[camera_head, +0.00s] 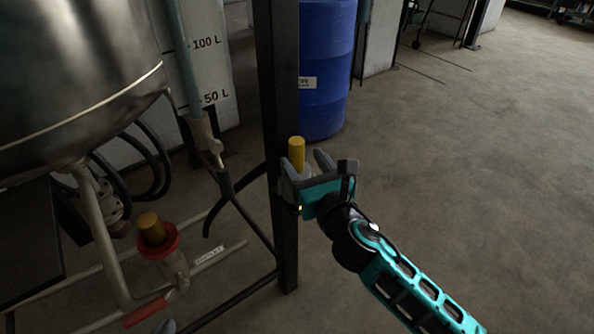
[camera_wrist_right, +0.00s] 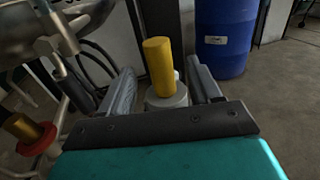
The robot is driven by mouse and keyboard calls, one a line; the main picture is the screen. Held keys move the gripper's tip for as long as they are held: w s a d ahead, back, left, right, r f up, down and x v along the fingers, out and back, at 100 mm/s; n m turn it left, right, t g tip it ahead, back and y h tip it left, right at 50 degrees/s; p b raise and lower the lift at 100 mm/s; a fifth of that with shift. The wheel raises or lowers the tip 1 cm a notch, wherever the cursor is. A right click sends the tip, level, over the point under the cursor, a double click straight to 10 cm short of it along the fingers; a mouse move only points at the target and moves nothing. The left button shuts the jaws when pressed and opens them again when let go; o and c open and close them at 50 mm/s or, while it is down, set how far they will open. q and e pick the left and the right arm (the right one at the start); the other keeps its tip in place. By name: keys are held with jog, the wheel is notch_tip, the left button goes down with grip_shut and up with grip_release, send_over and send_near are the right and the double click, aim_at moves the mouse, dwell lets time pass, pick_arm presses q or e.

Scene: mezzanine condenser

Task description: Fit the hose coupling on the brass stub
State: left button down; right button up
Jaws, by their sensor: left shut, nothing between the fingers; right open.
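A brass-coloured upright stub (camera_head: 151,228) stands in a red collar (camera_head: 160,244) on pipework at lower left. It also shows at the left edge of the right wrist view (camera_wrist_right: 22,127). A yellow cylinder (camera_wrist_right: 158,66) with a pale grey round base (camera_wrist_right: 167,97) stands upright between the fingers of my right gripper (camera_head: 308,165); I cannot tell whether it is the coupling. These fingers are open, with gaps on both sides of it. Its lower end is hidden by the gripper.
A dark upright post (camera_head: 283,90) stands just left of my right gripper. A steel vessel (camera_head: 70,80) and black hoses (camera_head: 150,165) fill the left. A grey valve fitting (camera_head: 206,140) hangs above the pipes. A blue drum (camera_head: 325,65) stands behind. The floor at right is clear.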

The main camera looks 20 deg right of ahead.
aim_at(292, 146)
jog(key=shift+w+a+f+b, duration=0.1)
jog(key=shift+w+b, duration=0.1)
jog(key=shift+w, duration=0.85)
jog(key=shift+w+a+b, duration=0.15)
jog(key=shift+w+b, duration=0.05)
jog(key=shift+w, duration=0.85)
jog(key=shift+w+a+f+b, duration=0.1)
jog(key=shift+w+b, duration=0.1)
jog(key=shift+w, duration=0.85)
jog(key=shift+c, duration=0.4)
grip_shut()
jog(key=shift+r, duration=0.15)
